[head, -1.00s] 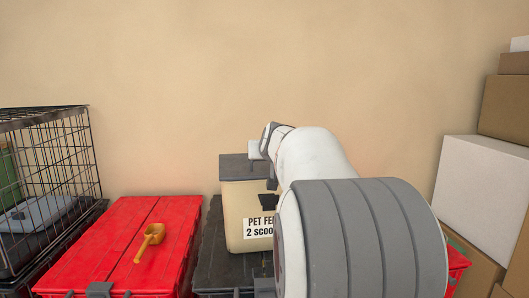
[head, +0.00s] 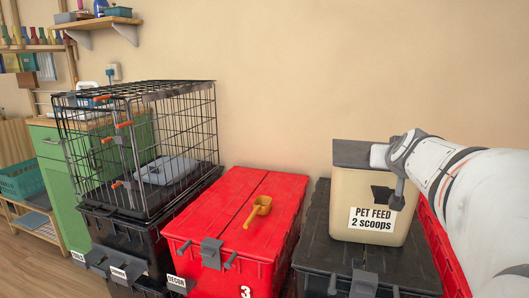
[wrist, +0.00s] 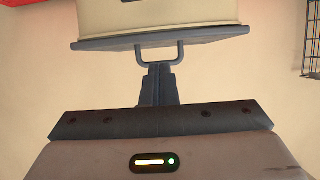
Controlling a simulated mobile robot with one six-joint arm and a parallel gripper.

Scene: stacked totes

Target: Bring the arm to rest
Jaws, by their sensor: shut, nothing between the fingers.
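In the wrist view my gripper (wrist: 158,70) has its dark fingers together, with nothing between them. The fingertips are right by the thin handle loop on the lid of the pet feed bin (wrist: 160,18); I cannot tell whether they touch it. In the head view the cream bin (head: 345,195), labelled PET FEED 2 scoops, stands upright with its dark lid on. My white arm comes in from the right, its end overlapping the bin's right side. The fingers are hard to make out there.
The bin stands on a black tote (head: 318,255). A red tote (head: 225,205) beside it carries an orange scoop (head: 259,208). A wire crate (head: 140,150) stands on black totes at left, before a green cabinet (head: 50,160). A wall shelf (head: 98,20) hangs upper left. The wall above the totes is bare.

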